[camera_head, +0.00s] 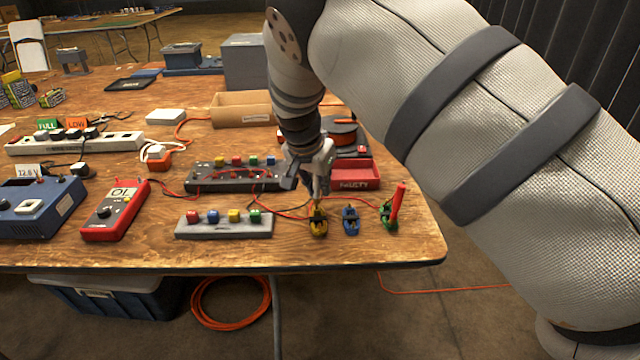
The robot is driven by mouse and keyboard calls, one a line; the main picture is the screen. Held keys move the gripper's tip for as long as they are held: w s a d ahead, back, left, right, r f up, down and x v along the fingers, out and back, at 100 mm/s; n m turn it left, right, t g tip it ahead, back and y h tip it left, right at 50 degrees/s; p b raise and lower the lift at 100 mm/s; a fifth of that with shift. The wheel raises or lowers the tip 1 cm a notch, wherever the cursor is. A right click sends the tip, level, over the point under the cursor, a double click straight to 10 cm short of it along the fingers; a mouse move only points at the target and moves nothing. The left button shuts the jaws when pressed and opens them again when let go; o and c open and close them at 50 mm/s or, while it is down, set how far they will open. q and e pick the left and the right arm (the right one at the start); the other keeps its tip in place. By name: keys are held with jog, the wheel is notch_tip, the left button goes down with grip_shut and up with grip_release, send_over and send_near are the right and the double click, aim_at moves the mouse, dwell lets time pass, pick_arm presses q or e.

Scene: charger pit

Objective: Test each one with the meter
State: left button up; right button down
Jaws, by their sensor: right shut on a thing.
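The red meter (115,210) lies at the front left of the table, and its display reads "OL". A yellow-and-black clip-like piece (318,222), a blue one (350,221) and a green one (388,217) stand in a row near the front edge. A red stick (397,202) stands tilted at the green piece. My right gripper (318,192) points down over the yellow piece, with its fingers shut at that piece's top; the fingers hide part of the contact. A grey strip (225,230) holds red, blue, yellow and green blocks. My left gripper is not in view.
A dark strip (205,179) with coloured blocks lies behind the grey strip. A red tray (358,178) marked "FAULTY" sits behind the row. A blue power unit (38,210) stands at far left, a cardboard box (240,110) at the back. Red leads cross the table's middle.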

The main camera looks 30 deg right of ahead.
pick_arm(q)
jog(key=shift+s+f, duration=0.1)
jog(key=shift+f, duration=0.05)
pick_arm(e)
jog(key=shift+f, duration=0.9)
dwell(1.2)
jog(key=c, duration=1.2)
grip_release()
jog(key=shift+c, duration=0.2)
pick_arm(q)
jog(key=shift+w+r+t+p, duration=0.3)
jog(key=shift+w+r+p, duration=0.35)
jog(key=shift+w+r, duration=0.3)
pick_arm(e)
notch_tip(320, 180, up, 8)
jog(key=shift+f, duration=0.2)
